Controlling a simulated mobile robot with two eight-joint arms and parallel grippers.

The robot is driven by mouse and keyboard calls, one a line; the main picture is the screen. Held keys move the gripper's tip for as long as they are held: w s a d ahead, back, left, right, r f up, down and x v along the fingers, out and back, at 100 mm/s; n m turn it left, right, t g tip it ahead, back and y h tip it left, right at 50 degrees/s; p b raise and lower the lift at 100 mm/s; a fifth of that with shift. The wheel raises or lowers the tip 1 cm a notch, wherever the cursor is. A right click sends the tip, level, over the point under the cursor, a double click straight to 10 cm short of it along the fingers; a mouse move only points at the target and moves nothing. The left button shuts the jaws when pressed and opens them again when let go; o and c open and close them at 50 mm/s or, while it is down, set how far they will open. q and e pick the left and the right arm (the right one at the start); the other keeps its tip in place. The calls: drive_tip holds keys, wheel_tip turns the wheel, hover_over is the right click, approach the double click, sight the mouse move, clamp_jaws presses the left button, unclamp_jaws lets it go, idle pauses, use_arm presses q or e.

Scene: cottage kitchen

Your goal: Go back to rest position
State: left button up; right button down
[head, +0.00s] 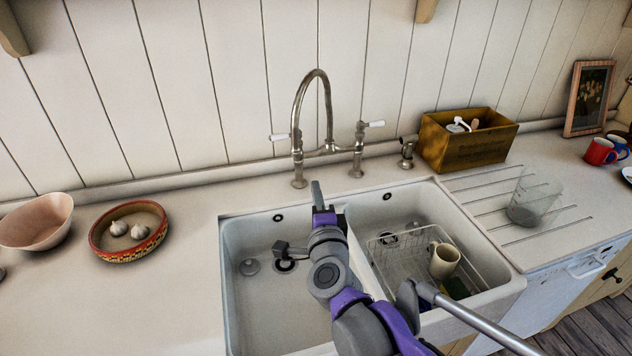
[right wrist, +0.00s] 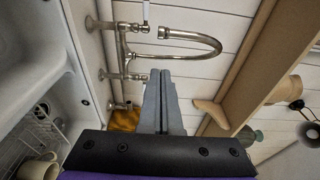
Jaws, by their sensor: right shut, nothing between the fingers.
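My right gripper (head: 317,195) is above the divider of the double sink, pointing away from me toward the tap. Its two fingers are together with nothing between them, as the right wrist view (right wrist: 160,100) also shows. My right arm reaches up from the bottom of the head view, over the sink. My left gripper does not show in either view.
The white double sink (head: 240,310) lies under my arm. The metal tap (head: 297,150) stands just behind the gripper. A wire rack (head: 410,265) with a cream mug (head: 444,261) is in the right basin. A patterned bowl (head: 105,245) stands left, a measuring jug (head: 533,200) right.

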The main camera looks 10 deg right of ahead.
drive_tip(key=s+f+n+g+y, duration=0.1)
drive_tip(key=s+f+n+g, duration=0.2)
drive_tip(key=s+f+n, duration=0.2)
drive_tip(key=s+f+n+g+y, duration=0.1)
drive_tip(key=s+f+n+g, duration=0.2)
drive_tip(key=s+f+n, duration=0.3)
drive_tip(key=s+f+n+g+y, duration=0.1)
drive_tip(key=s+f+n+g, duration=0.2)
drive_tip(key=s+f+n, duration=0.3)
drive_tip(key=shift+s+f+g+y, duration=0.2)
drive_tip(key=shift+s+f, duration=0.1)
drive_tip(key=shift+s, duration=0.4)
drive_tip(key=shift+s+f+g+y, duration=0.1)
drive_tip(key=shift+s+f+y, duration=0.15)
drive_tip(key=shift+s, duration=0.45)
drive_tip(key=s+d+f+n+g+h, duration=0.2)
drive_tip(key=s+d+f+g, duration=0.1)
drive_tip(key=s, duration=0.3)
drive_tip(key=shift+s+d+f+p, duration=0.3)
drive_tip(key=shift+s+d+f, duration=0.05)
drive_tip(key=shift+d+f, duration=0.35)
